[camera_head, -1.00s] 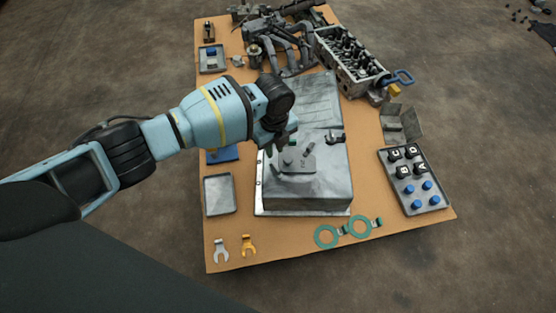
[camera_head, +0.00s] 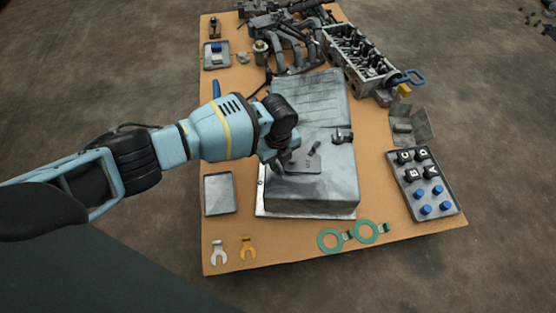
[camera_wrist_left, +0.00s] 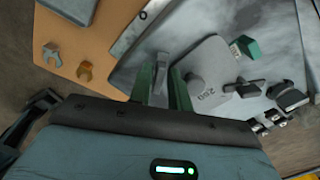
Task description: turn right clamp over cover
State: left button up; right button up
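The grey cover plate (camera_head: 304,166) with a printed number lies on the large metal housing (camera_head: 310,199); it also shows in the left wrist view (camera_wrist_left: 214,72). A dark clamp lever (camera_head: 314,148) is at its upper right, seen also in the left wrist view (camera_wrist_left: 247,89). A round knob (camera_wrist_left: 195,84) stands on the plate. My left gripper (camera_head: 279,164) is at the plate's left side. Its green fingers (camera_wrist_left: 162,78) stand on either side of a grey lever (camera_wrist_left: 161,66). I cannot tell whether they press it. My right gripper is not in view.
A dark hooked part (camera_head: 341,136) is behind the plate on the housing. A green block (camera_wrist_left: 245,47) stands by the plate.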

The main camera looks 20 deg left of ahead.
pick_arm(q)
grip_shut()
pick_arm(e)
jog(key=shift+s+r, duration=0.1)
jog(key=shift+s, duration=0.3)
